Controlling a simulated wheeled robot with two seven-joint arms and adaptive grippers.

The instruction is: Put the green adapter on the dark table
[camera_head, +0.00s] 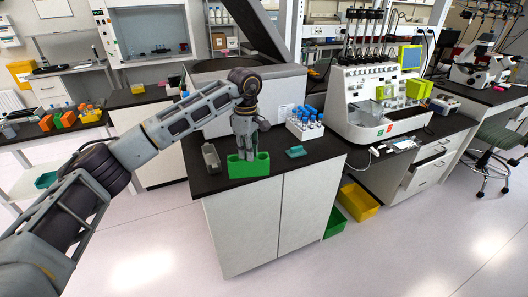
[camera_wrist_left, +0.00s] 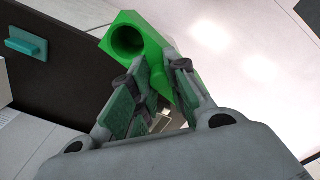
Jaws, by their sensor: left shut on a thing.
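The bright green adapter (camera_head: 249,167) is at the front edge of the dark table (camera_head: 215,182) in the head view. My left gripper (camera_head: 245,153) reaches down onto it from above and is shut on it. In the left wrist view the green adapter (camera_wrist_left: 128,40) shows a round hole and sits between the fingers of my left gripper (camera_wrist_left: 160,85). I cannot tell whether its underside touches the table. My right gripper is in neither view.
A grey holder (camera_head: 211,157) stands left of the adapter. A teal piece (camera_head: 296,152) lies to the right, also seen in the wrist view (camera_wrist_left: 25,43). A white rack of blue-capped tubes (camera_head: 305,125) and a large grey machine (camera_head: 270,88) stand behind.

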